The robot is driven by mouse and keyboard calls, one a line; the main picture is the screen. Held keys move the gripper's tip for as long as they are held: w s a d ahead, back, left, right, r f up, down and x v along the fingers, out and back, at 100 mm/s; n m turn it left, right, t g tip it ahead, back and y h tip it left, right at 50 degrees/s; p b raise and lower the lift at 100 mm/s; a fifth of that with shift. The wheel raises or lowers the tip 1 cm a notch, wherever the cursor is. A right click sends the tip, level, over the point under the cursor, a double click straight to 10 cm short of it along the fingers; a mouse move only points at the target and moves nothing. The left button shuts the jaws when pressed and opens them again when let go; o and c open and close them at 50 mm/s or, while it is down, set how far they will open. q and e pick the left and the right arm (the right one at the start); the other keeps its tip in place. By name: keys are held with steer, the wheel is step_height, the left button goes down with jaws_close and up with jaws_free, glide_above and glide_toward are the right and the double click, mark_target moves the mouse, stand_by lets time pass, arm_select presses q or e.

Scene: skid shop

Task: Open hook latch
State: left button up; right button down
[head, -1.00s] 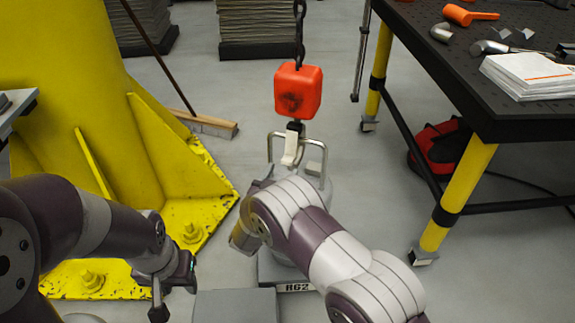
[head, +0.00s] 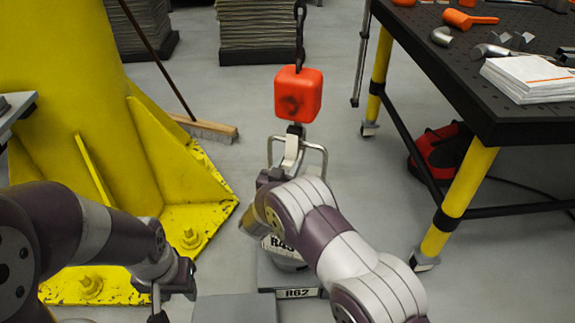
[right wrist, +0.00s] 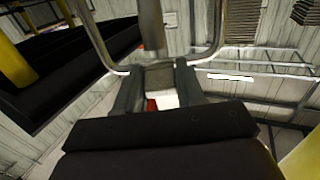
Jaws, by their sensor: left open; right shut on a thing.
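The hook (head: 293,148) hangs below an orange block (head: 298,95) on a dark chain. It sits within the bent-rod handle (head: 322,158) of a grey weight (head: 287,257) marked with a label. My right gripper (head: 270,178) is at the hook's lower left, partly hidden by my arm. In the right wrist view my right gripper (right wrist: 160,90) is shut on a small grey part (right wrist: 160,75), apparently the hook latch; its outline is mostly hidden by the fingers. The handle rods run close on both sides. My left gripper (head: 172,290) is open and empty at lower left.
A yellow column base (head: 120,190) with gussets stands at the left, with a broom (head: 205,130) behind it. A black worktable (head: 450,70) with yellow legs stands at the right. A plate labelled R62 (head: 268,278) lies under the weight.

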mark_target(287, 164)
steer(key=shift+s+a+r+g+y+p, duration=0.25)
steer(key=shift+s+r+g+y+p, duration=0.5)
steer(key=shift+p, duration=1.75)
steer(key=shift+s+a+r+g+y+p, duration=0.1)
steer(key=shift+s+a+r+g+p, duration=0.3)
steer(key=shift+g+p, duration=1.45)
steer(key=shift+s+a+r+g+y+p, duration=0.1)
steer(key=shift+s+r+g+y+p, duration=0.45)
steer(key=shift+p, duration=2.6)
steer(key=shift+r+p, duration=0.1)
steer(key=shift+p, duration=0.55)
steer(key=c, duration=0.8)
jaws_free()
steer(key=shift+o, duration=0.2)
steer(key=p+v, duration=0.1)
steer(key=v, duration=1.1)
steer(key=shift+s+r, duration=0.25)
